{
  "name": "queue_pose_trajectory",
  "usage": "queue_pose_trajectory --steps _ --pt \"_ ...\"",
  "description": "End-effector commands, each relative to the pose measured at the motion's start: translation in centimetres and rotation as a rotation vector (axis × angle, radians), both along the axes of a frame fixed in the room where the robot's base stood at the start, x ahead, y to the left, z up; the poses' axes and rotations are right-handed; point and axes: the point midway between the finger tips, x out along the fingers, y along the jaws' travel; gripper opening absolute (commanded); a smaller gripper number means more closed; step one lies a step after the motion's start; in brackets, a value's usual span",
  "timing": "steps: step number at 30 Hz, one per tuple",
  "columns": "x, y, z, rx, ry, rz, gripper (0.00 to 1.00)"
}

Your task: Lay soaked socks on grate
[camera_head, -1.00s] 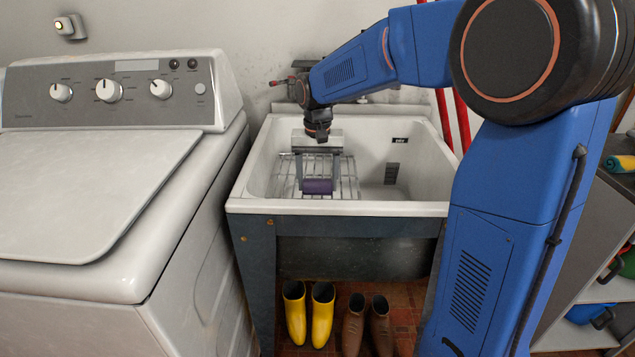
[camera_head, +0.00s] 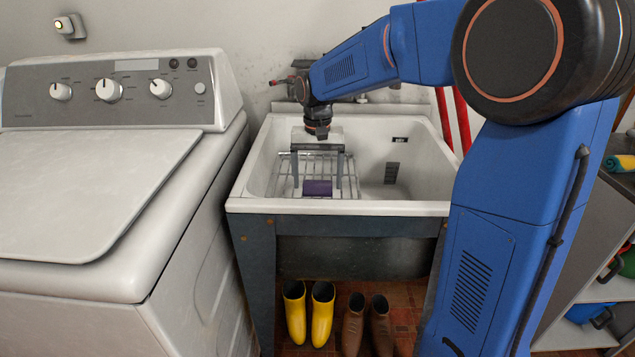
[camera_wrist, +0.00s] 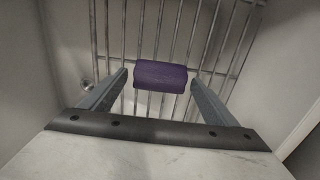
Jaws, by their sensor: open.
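A purple rolled bundle (camera_head: 317,188), which looks like the socks, lies on the metal grate (camera_head: 347,178) inside the white tub. In the wrist view the purple bundle (camera_wrist: 160,76) rests across the bars of the grate (camera_wrist: 115,42). My gripper (camera_head: 317,190) is inside the tub with its fingers spread wide, one on each side of the bundle. In the wrist view the fingers of my gripper (camera_wrist: 160,80) stand apart from the bundle with a gap on both sides. The bundle's lower part is hidden by the tub's front rim in the head view.
The white utility tub (camera_head: 400,208) has raised walls around the grate and a dark drain panel. A washing machine (camera_head: 90,190) stands close on the left. Yellow boots (camera_head: 322,312) and brown boots (camera_head: 380,325) stand below the tub. Shelves are at the right.

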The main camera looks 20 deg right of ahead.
Motion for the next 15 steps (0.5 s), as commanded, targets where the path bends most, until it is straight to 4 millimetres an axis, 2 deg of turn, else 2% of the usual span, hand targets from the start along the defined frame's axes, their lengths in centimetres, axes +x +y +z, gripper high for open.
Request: queue_pose_trajectory --steps 9,15 --pt "0.1 0.0 6.1 0.001 -0.004 0.0 0.82" --pt "0.0 0.0 9.2 0.0 -0.003 0.0 0.82"
